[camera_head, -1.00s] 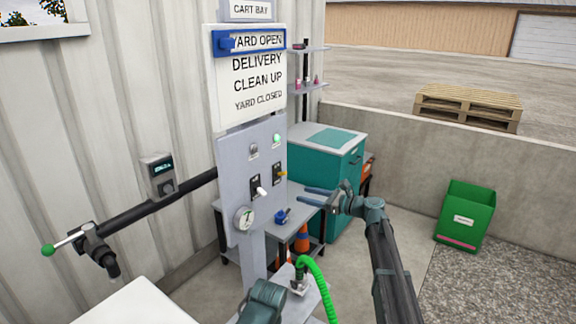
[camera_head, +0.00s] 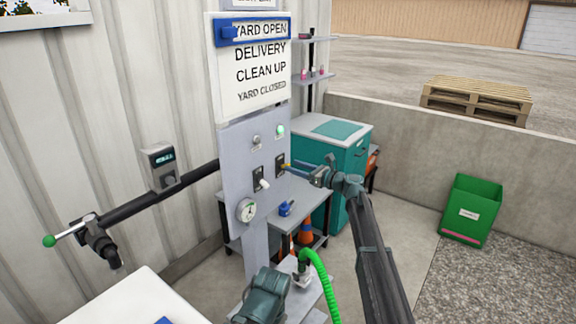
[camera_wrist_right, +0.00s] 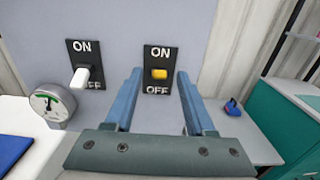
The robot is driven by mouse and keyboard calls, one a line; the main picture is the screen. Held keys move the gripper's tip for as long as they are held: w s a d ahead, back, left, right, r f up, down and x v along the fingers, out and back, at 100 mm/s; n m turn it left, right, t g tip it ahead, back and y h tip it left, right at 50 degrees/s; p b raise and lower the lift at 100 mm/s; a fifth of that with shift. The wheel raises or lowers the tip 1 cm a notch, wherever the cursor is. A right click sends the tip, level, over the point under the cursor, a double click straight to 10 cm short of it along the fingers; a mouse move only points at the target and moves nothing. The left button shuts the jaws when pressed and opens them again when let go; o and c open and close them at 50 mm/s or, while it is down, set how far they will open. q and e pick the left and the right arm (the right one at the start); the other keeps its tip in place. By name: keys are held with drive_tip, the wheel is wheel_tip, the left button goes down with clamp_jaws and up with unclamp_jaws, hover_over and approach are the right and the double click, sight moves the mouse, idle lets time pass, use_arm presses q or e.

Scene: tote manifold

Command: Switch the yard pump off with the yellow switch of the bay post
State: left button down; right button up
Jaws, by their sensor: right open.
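The grey bay post panel (camera_head: 236,165) carries two ON/OFF switches. The yellow switch (camera_wrist_right: 160,74) shows in the right wrist view on a black plate (camera_wrist_right: 158,89), ON above and OFF below. Its lever points out toward the camera; I cannot tell its tilt for certain. My right gripper (camera_head: 291,165) is open in front of this plate, its fingers (camera_wrist_right: 160,85) to either side of the yellow lever in the picture, with no clear contact. In the head view the gripper largely covers the lever. The right lamp (camera_head: 281,130) glows green. My left gripper is out of view.
A white-lever switch (camera_wrist_right: 82,76) is left of the yellow one, its lever near OFF. A gauge (camera_head: 246,210) sits below. The other lamp (camera_head: 256,139) is unlit. A board (camera_head: 248,80) hangs above. A bench (camera_head: 310,198) and teal cabinet (camera_head: 356,160) stand behind.

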sight(288, 164)
drive_tip(key=shift+x, duration=1.8)
clamp_jaws()
